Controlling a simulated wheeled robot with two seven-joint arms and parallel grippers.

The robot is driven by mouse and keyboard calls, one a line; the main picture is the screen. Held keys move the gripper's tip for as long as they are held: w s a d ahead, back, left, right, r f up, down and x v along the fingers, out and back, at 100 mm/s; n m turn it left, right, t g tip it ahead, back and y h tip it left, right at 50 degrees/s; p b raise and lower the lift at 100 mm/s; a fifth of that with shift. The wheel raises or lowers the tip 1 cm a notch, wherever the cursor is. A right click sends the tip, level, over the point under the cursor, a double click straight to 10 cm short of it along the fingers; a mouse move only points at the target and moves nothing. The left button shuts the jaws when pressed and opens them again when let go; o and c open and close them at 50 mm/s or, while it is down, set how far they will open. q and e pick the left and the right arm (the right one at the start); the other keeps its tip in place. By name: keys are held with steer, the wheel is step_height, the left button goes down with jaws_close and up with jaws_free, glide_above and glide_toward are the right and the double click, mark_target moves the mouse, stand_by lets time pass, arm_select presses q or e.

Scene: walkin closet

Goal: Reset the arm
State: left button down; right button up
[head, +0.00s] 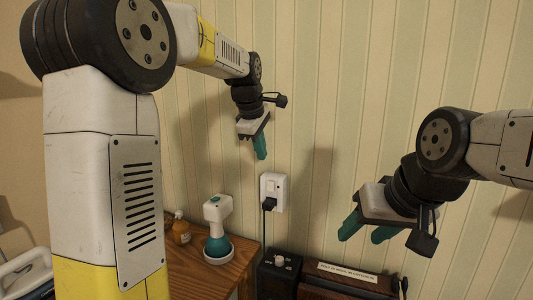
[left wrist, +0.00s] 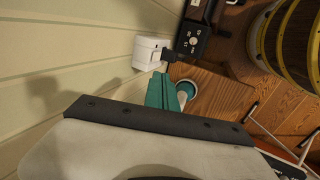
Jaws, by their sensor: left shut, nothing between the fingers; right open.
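My left arm (head: 100,170) fills the left of the head view and reaches forward over a wooden cabinet. My left gripper (head: 260,148) has teal fingers that are together with nothing between them, in the air by the striped wall. Its shut fingers also show in the left wrist view (left wrist: 162,92), above the cabinet top. My right gripper (head: 367,232) comes in from the right with its teal fingers apart and empty, in front of the wall.
A wall outlet (head: 273,188) holds a black plug. A white-and-teal device (head: 217,225) and an amber bottle (head: 181,230) stand on the wooden cabinet (head: 195,272). A black box with a knob (head: 278,268) and a labelled dark case (head: 345,275) sit below the outlet.

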arm_select(q)
steer(key=s+a+f+m, duration=0.2)
steer(key=s+m, duration=0.3)
steer(key=s, duration=0.4)
steer(key=s+a+f+m+t, duration=0.1)
steer(key=s+m, duration=0.4)
steer(key=s, duration=0.5)
steer(key=s+a+f+m, duration=0.3)
steer(key=s+a+m, duration=0.1)
steer(key=s, duration=0.5)
steer(key=shift+s+m+h, duration=0.3)
steer(key=shift+s+m, duration=0.05)
steer(key=shift+m, duration=0.15)
